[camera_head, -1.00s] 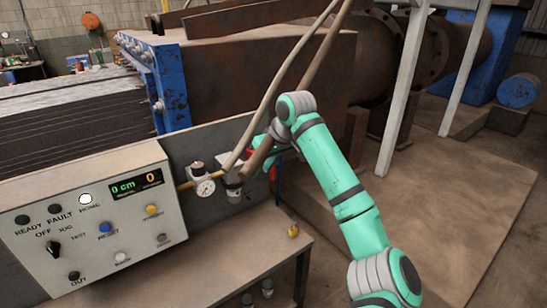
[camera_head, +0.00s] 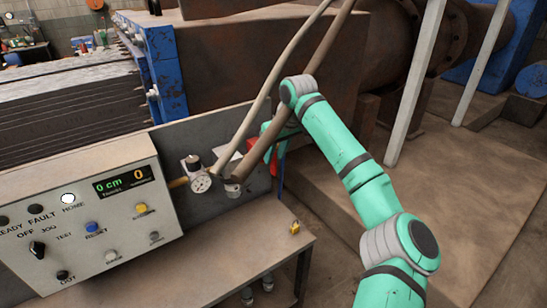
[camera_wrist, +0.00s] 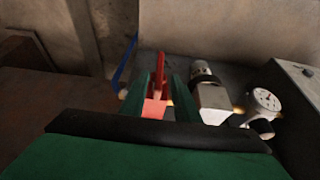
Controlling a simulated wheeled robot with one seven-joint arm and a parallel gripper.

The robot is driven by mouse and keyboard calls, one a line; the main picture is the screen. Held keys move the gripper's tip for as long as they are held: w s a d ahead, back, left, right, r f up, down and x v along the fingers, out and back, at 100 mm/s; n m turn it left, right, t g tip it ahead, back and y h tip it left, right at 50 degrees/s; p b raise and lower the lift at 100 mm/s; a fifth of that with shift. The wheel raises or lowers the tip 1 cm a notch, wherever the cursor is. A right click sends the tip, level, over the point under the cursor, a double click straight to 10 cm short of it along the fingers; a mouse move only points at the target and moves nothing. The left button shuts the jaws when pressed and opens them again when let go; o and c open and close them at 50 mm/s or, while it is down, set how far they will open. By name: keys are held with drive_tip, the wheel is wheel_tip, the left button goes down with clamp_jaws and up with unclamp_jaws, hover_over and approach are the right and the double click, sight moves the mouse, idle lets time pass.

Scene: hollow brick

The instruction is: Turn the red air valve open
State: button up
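The red air valve (camera_wrist: 160,74) shows in the wrist view as an upright red lever above a red block-like part. My gripper (camera_wrist: 160,88) has its two green fingers on either side of the red lever, with a gap visible between them, so it looks open. I cannot tell whether a finger touches the lever. In the head view, a bit of the red valve (camera_head: 281,150) shows beside my gripper (camera_head: 268,134), mostly hidden by the hoses and my arm.
A round pressure gauge (camera_head: 200,183) and regulator (camera_wrist: 207,95) sit left of the valve in the head view. A control box (camera_head: 90,215) stands further left. Two hoses (camera_head: 262,98) slant down across the valve area. A small yellow item (camera_head: 295,228) lies on the bench (camera_head: 225,245).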

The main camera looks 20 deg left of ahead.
drive_tip(key=shift+x, duration=1)
drive_tip(key=shift+w, duration=0.1)
drive_tip(key=shift+r, duration=0.1)
clamp_jaws()
drive_tip(key=shift+s+a+f+n+t+h, duration=0.35)
drive_tip(key=shift+n+t+h, duration=0.4)
drive_tip(key=shift+t+h, duration=1.15)
drive_tip(key=shift+s+a+f+n+t+h, duration=0.25)
drive_tip(key=shift+f+n+t+h, duration=0.55)
drive_tip(key=shift+t, duration=2.1)
drive_tip(key=shift+s+a+f+n+t+h, duration=0.2)
drive_tip(key=shift+s+n+t+h, duration=0.35)
drive_tip(key=shift+t+h, duration=1.4)
drive_tip(key=shift+w+t+y, duration=0.15)
drive_tip(key=shift+t+y, duration=0.3)
drive_tip(key=shift+t, duration=0.1)
